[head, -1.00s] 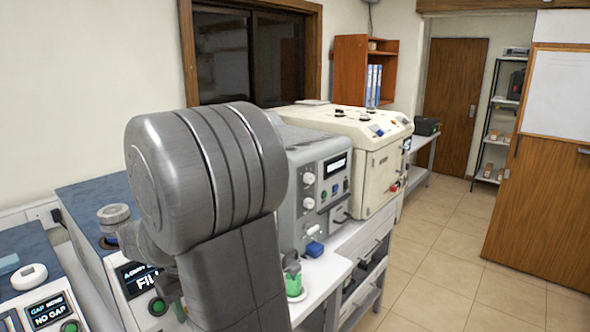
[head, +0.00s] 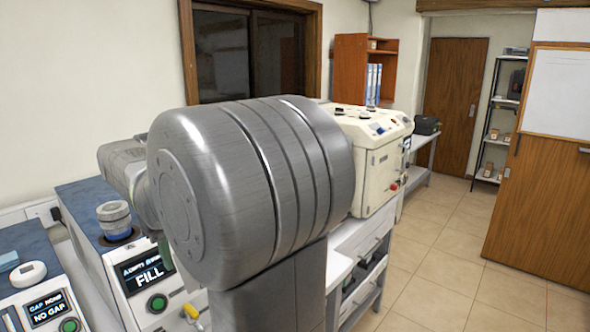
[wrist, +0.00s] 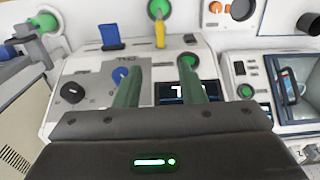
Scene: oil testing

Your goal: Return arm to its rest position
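My gripper (wrist: 159,82) shows in the wrist view with its two green fingers apart and nothing between them. It is above or in front of a light grey machine panel (wrist: 90,85) with a black knob and a blue knob. In the head view my grey arm fills the middle, and the gripper is mostly hidden behind it. No held object shows.
A tester with a FILL screen (head: 146,269) carries a cup (head: 115,220) on top. A NO GAP unit (head: 47,309) stands at lower left. A cream machine (head: 372,162) is behind my arm. Tiled floor (head: 450,270) is clear at right.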

